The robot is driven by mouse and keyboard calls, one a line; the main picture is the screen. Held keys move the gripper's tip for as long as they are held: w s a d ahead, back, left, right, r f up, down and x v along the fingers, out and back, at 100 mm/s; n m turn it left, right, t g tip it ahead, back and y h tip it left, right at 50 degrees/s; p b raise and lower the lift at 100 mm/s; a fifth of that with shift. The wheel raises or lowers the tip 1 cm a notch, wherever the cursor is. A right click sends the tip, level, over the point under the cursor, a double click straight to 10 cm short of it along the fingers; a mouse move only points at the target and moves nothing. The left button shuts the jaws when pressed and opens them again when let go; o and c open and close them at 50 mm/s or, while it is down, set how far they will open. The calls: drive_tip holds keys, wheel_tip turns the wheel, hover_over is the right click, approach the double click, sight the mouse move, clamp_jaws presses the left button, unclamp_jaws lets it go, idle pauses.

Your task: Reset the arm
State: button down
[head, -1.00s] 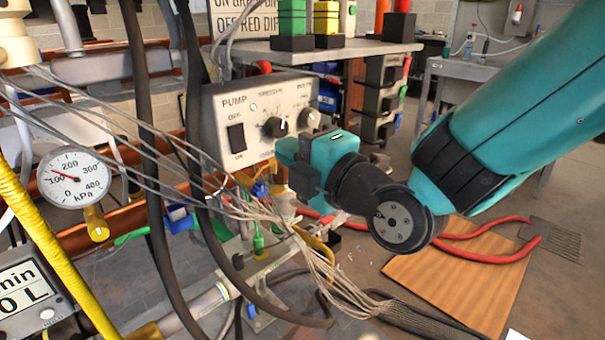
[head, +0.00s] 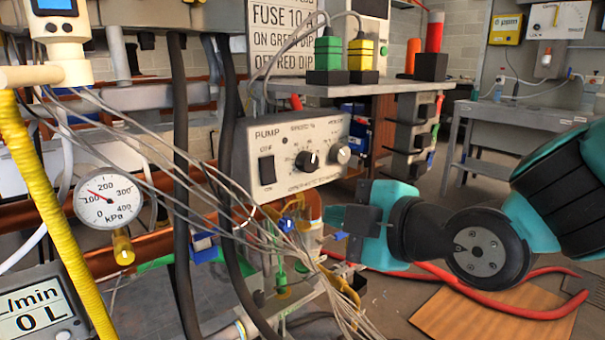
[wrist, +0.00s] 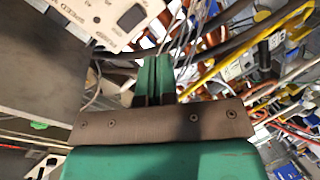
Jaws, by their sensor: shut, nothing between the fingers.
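My gripper (head: 332,214) is at the end of my teal and black arm, right of centre in the head view. Its fingers point left, below the pump control box (head: 290,155) and close to a bundle of thin grey wires. I cannot tell whether they touch any wire. In the wrist view the green fingers (wrist: 155,75) are together, with nothing seen between them. The pump box panel (wrist: 125,20) shows at the upper left of that view.
A pressure gauge (head: 107,201) and a yellow hose (head: 50,220) stand at the left. Dark vertical hoses (head: 185,190) hang left of the pump box. Red hoses (head: 500,310) and a wooden board (head: 490,322) lie on the floor at the right.

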drive_tip(key=s+d+f+m+g+h, duration=0.2)
drive_tip(key=s+d+f+m+g, duration=0.15)
drive_tip(key=s+m+g, duration=0.35)
drive_tip(key=s+d+f+m+g+h, duration=0.2)
drive_tip(key=s+d+m+g+h, duration=0.15)
drive_tip(key=s+d+m, duration=0.35)
wheel_tip(320, 180, up, 31)
drive_tip(key=s+a+g+p, duration=0.1)
drive_tip(key=s+p, duration=0.1)
drive_tip(key=p, duration=2.9)
drive_tip(key=shift+a+r+p, duration=0.2)
drive_tip(key=shift+a+p, duration=0.15)
drive_tip(key=shift+a, duration=0.05)
